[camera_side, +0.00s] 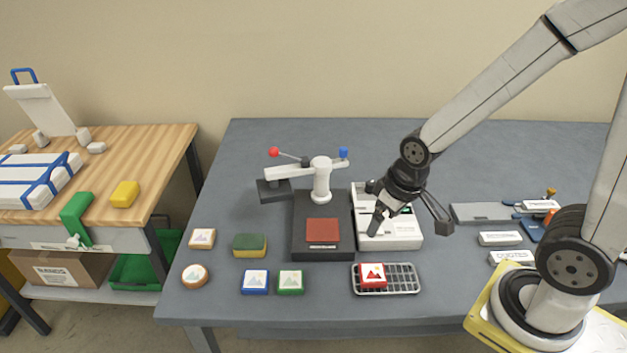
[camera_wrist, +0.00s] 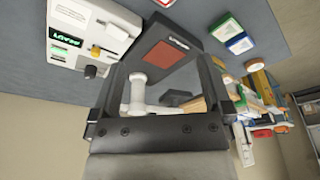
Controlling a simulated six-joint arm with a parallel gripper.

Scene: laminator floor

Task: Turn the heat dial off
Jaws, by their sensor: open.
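A white control box (camera_side: 403,232) stands on the grey table, right of the dark press. In the wrist view the control box (camera_wrist: 70,35) is at upper left. I cannot tell which knob is the heat dial. My gripper (camera_side: 410,222) is open and empty over the control box, one finger over its left part and the other beyond its right side. In the wrist view my gripper (camera_wrist: 167,90) spans the lower middle, with the knobs outside its left finger.
The press (camera_side: 309,250) has a red-brown pad and a lever arm with a red ball (camera_side: 274,152). A wire rack (camera_side: 400,281) with a red picture tile (camera_side: 373,275) lies in front. Several tiles and a sponge (camera_side: 250,245) lie left. Tools and labelled boxes lie right.

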